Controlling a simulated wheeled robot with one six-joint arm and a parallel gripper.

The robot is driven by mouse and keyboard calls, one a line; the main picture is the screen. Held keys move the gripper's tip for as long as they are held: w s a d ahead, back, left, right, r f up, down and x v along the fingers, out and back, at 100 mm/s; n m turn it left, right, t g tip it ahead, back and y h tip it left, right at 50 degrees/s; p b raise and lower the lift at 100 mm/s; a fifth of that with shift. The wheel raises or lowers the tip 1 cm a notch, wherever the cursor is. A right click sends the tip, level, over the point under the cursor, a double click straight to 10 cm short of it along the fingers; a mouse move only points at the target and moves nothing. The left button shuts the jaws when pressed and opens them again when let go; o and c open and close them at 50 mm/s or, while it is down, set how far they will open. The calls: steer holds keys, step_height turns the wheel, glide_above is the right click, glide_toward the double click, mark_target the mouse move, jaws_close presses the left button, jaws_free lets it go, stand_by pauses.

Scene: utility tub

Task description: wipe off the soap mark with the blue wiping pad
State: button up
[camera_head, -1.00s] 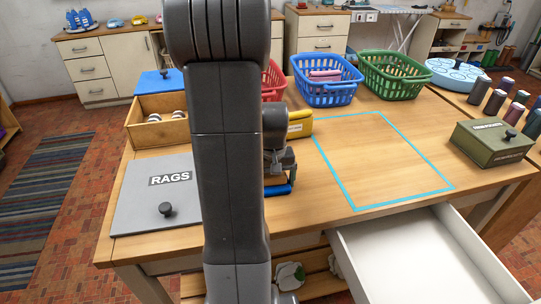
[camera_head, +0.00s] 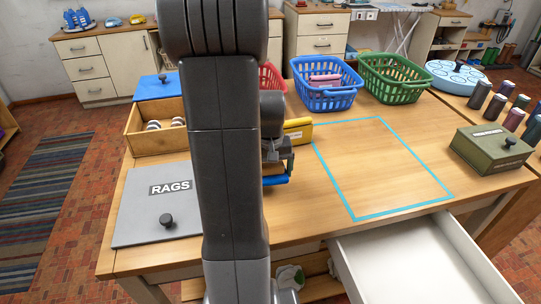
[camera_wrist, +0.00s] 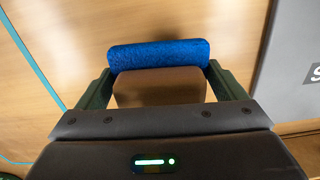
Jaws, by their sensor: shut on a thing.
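The blue wiping pad (camera_wrist: 158,54) is in my gripper (camera_wrist: 160,82). Its tan block (camera_wrist: 160,90) sits between the two dark green fingers in the wrist view, with the blue face at the far side. In the head view the pad's blue edge (camera_head: 277,180) shows just right of my arm, over or on the wooden table (camera_head: 300,205); I cannot tell whether it touches. My gripper (camera_head: 276,158) is partly hidden by my arm there. No soap mark shows in either view; my arm covers part of the tabletop.
A grey RAGS lid (camera_head: 150,215) lies at the table's left. A yellow box (camera_head: 298,130) stands behind my gripper. A cyan outlined area (camera_head: 352,210) at right is bare. Baskets, including a blue one (camera_head: 326,95), line the back. A white drawer (camera_head: 425,265) is open in front.

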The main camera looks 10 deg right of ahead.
mark_target(270, 165)
steer(key=shift+r+p, duration=1.15)
steer(key=shift+r, duration=0.7)
steer(key=shift+s+f, duration=0.1)
steer(key=shift+s, duration=0.05)
